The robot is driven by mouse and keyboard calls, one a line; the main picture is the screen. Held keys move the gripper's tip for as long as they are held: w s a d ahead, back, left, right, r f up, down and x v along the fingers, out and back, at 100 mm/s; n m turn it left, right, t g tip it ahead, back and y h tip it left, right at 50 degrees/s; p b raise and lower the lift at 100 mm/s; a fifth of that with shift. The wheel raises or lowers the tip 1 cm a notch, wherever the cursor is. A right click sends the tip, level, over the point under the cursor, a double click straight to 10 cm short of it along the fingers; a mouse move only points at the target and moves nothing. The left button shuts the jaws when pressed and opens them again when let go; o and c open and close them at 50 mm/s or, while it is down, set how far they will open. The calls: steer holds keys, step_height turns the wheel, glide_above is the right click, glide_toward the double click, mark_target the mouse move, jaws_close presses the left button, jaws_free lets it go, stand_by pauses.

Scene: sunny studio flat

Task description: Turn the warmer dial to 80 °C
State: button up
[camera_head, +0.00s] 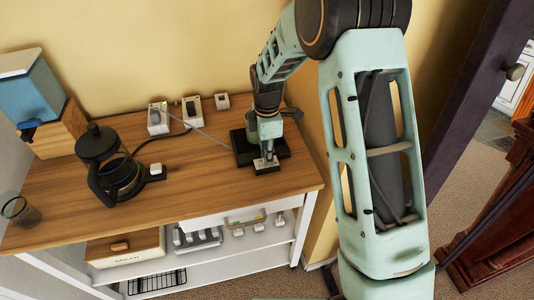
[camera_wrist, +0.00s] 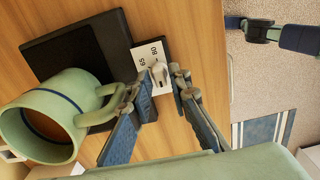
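The warmer is a black plate (camera_wrist: 60,50) with a white dial panel (camera_wrist: 150,58) at its edge, marked 65 and 80. A small pale dial knob (camera_wrist: 160,74) sits on the panel; which mark it points to is not clear. My gripper (camera_wrist: 164,88) is open, its two fingers apart on either side of the knob; whether they touch it I cannot tell. A green mug (camera_wrist: 50,115) with a blue stripe stands on the plate, its handle close to the left finger. In the head view my gripper (camera_head: 265,160) is over the panel at the warmer's (camera_head: 284,146) front.
A French press (camera_head: 105,165) stands left on the wooden counter (camera_head: 200,180), with a glass (camera_head: 20,211) at the left end. Sockets (camera_head: 193,110) with cables lie behind. The counter between press and warmer is mostly free.

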steer(key=shift+c, duration=0.4)
jaws_close()
